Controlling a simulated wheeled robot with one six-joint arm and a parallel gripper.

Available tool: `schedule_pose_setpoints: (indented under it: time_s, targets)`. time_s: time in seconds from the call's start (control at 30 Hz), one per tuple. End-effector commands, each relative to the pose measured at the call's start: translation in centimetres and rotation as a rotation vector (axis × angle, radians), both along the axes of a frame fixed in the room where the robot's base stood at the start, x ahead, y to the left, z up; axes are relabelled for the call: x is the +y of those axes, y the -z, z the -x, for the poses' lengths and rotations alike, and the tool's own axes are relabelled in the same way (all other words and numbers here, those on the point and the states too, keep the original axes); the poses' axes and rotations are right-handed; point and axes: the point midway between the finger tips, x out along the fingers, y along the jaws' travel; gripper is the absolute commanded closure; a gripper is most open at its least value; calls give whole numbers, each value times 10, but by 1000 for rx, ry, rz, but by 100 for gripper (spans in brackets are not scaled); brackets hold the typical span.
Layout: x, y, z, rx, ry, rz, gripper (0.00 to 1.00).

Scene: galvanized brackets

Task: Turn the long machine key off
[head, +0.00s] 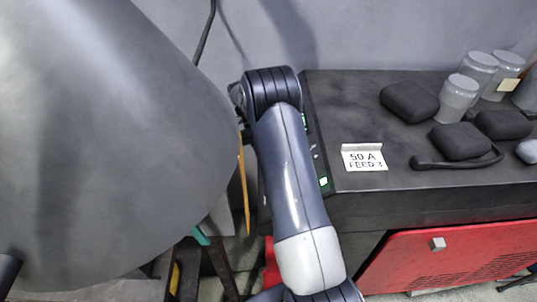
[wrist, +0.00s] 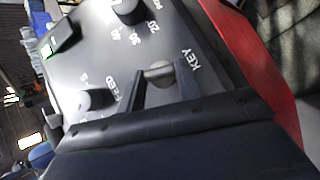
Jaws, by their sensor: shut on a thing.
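The wrist view shows a dark control panel (wrist: 95,55) tilted in the picture, with white lettering. Beside the word KEY is a light metallic key (wrist: 158,70). My gripper (wrist: 161,82) has one finger on each side of the key and is shut on it. The key's shape and which way it points are largely hidden by the fingers. In the head view my arm covers most of the panel edge, and neither the key nor the fingertips show there.
A FEED knob (wrist: 96,98), a numbered knob (wrist: 128,10) and a green-lit display (wrist: 62,36) sit near the key. The dark machine top (head: 350,110) holds a 50 A FEED 3 card (head: 364,157), black cases (head: 410,101) and grey jars (head: 458,97). A red panel (head: 440,265) is below.

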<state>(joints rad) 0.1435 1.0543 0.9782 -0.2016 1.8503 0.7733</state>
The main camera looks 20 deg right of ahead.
Motion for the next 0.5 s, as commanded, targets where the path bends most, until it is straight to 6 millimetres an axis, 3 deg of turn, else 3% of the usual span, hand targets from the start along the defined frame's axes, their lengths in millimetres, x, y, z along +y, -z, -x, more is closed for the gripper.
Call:
schedule_pose_setpoints:
  time_s: [0.5]
  targets:
    - [3, 2, -2, 150, -210, -63, 90]
